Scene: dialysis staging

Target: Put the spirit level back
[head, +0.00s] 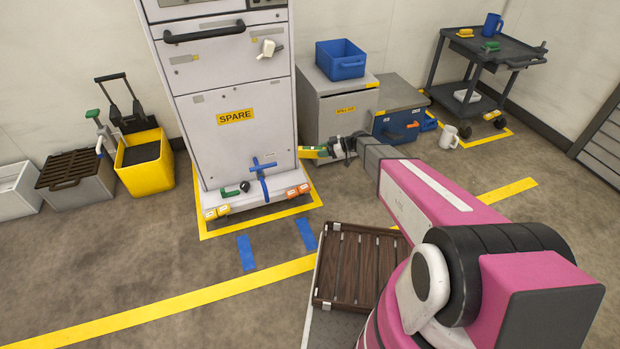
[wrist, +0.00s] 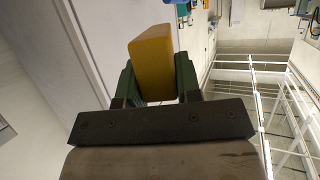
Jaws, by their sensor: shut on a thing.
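My gripper (head: 328,151) is stretched out to the right side of the tall white cabinet marked SPARE (head: 235,105). In the wrist view its two green fingers (wrist: 160,82) are shut on a yellow block (wrist: 152,58), which looks like the spirit level. In the head view only a small yellow part of the spirit level (head: 306,153) shows beside the cabinet's lower right edge. The rest of it is hidden by the gripper or too small to tell. I cannot tell whether it touches the cabinet.
A grey cabinet (head: 322,110) with a blue bin (head: 340,66) on top stands behind the gripper, next to a blue case (head: 392,124). A white mug (head: 448,138) is on the floor near a dark cart (head: 490,50). A yellow bin (head: 148,178) stands left.

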